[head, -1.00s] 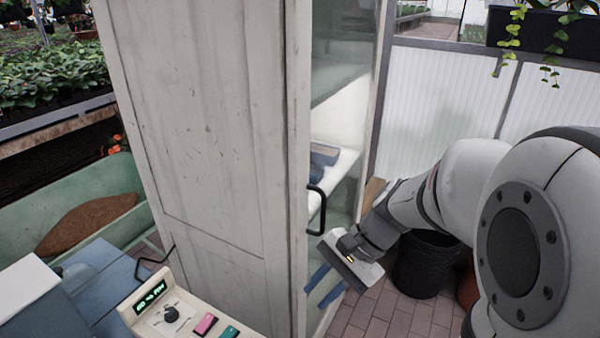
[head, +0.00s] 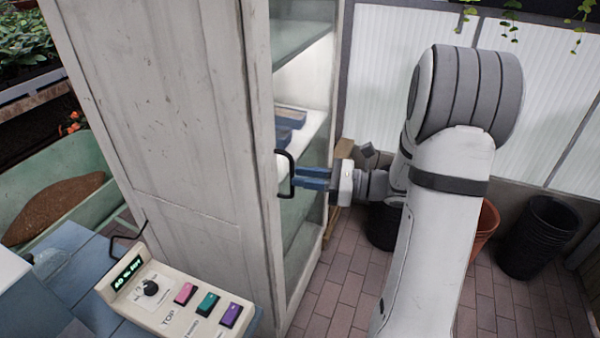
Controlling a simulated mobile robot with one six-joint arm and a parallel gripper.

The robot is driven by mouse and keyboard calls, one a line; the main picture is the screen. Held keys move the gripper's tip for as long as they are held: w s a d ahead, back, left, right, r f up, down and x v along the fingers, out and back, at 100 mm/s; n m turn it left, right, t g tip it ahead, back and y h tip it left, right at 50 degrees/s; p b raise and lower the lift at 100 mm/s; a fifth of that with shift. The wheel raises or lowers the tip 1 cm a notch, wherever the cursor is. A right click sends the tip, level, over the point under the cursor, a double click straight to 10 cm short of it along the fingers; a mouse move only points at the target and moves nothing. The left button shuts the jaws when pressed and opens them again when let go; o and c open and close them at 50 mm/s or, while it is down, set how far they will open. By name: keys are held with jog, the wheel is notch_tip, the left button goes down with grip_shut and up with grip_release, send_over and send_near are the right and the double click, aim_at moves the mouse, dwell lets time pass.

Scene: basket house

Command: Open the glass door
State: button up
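The glass door (head: 308,212) is on the right-facing side of a tall white wooden cabinet. It looks shut, with its pale frame flush against the cabinet. A black bar handle (head: 292,160) stands upright on the door's near edge. My gripper (head: 293,178) comes in from the right, level with the middle of the handle. Its two blue fingers point left and show a narrow gap between them. The fingertips are at the handle's bar; whether they touch it or have it between them cannot be told.
The cabinet's wooden side (head: 170,120) fills the left centre. A control box (head: 165,290) with a dial and coloured buttons is at the lower left. Dark pots (head: 538,235) and an orange pot (head: 487,225) stand on the brick floor (head: 340,290) at right. Shelves show behind the glass.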

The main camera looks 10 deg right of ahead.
aim_at(293, 191)
jog(key=shift+x, duration=1.6)
jog(key=shift+c, duration=0.4)
grip_shut()
